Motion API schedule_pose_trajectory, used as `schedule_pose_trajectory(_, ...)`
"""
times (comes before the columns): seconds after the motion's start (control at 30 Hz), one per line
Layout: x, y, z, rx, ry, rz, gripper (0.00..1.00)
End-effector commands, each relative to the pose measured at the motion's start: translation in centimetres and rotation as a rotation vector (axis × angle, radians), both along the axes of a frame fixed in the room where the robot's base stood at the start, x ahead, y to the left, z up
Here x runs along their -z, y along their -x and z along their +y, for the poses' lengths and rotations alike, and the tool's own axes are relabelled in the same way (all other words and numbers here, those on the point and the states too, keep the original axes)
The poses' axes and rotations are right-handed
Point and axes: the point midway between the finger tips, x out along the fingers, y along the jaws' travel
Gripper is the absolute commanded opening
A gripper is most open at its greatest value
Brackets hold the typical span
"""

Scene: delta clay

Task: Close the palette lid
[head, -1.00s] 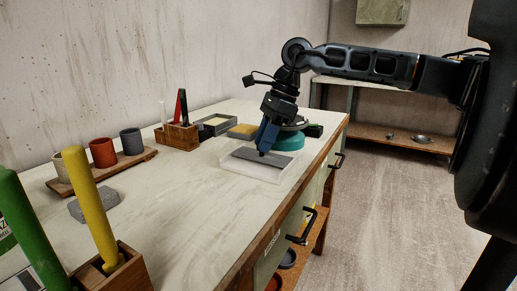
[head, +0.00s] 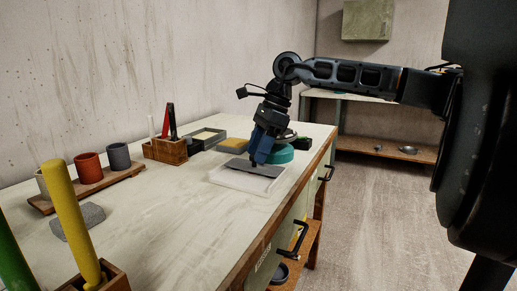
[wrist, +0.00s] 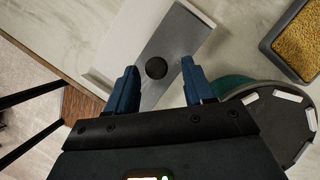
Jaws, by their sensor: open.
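The palette is a shallow white tray (head: 236,182) on the worktop, near its right edge. Its flat grey lid (head: 240,167) lies over the far part, and a white strip shows uncovered on the near side. In the wrist view the grey lid (wrist: 184,42) has a round black knob (wrist: 156,68), beside the white part of the palette (wrist: 130,45). My gripper (head: 257,163) points down at the lid. In the wrist view its blue fingers are apart, one on each side of the knob; I cannot tell whether they touch it.
A teal round stand (head: 281,155) is close behind the palette, near my right finger in the wrist view. A grey-framed yellow block (wrist: 296,42) is also near. A wooden pen holder (head: 165,150) and cups (head: 89,167) stand left. The worktop's middle (head: 160,210) is clear.

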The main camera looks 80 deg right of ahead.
Motion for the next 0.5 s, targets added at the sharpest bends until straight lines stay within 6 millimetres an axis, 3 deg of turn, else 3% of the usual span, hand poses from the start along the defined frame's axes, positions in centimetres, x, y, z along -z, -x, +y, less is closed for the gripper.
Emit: schedule_pose_trajectory(0.5, -6.4, 2.3, -1.5, 0.002, 0.003, 0.000, 0.53)
